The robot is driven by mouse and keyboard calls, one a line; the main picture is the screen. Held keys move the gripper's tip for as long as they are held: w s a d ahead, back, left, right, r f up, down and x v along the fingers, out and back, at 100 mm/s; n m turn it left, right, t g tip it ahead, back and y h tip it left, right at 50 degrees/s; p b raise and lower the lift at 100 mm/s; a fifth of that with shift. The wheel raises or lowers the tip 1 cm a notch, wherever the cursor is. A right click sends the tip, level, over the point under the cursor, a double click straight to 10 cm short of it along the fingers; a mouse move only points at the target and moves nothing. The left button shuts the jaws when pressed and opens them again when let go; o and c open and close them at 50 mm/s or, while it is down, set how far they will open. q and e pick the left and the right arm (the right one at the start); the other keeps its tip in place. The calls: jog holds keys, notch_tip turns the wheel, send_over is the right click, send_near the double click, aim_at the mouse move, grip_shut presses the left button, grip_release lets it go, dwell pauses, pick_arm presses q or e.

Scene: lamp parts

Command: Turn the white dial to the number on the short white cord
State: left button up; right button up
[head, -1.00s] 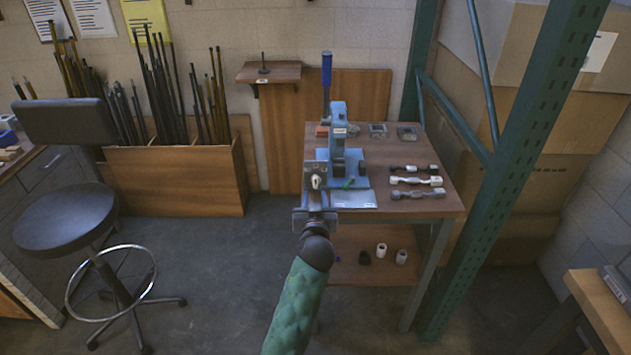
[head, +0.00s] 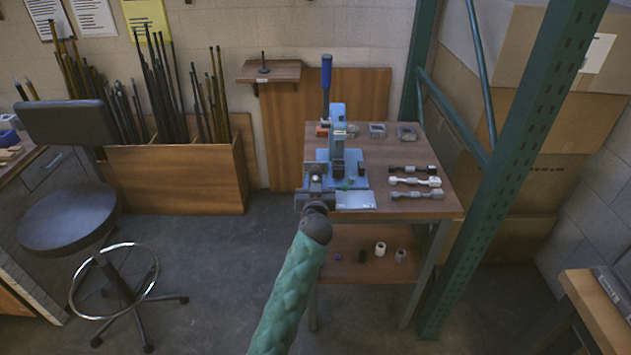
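A blue press-like fixture (head: 338,125) stands on the small wooden table. My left gripper (head: 315,183) is at the fixture's lower left front; its fingertips are too small and hidden to tell open from shut. The white dial is not visible now; the gripper covers the spot where a small white knob showed earlier. A white cord (head: 415,181) lies bundled on the table's right side, between a black cord (head: 412,168) and a grey cord (head: 418,194). No number is readable. My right gripper is not in view.
Small clear-looking boxes (head: 377,130) sit at the table's back. The lower shelf (head: 350,272) holds a white cylinder (head: 380,248) and other small pieces. A green rack post (head: 510,150) stands close right of the table. A stool (head: 68,218) is at left, with open floor between.

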pick_arm(q)
grip_shut()
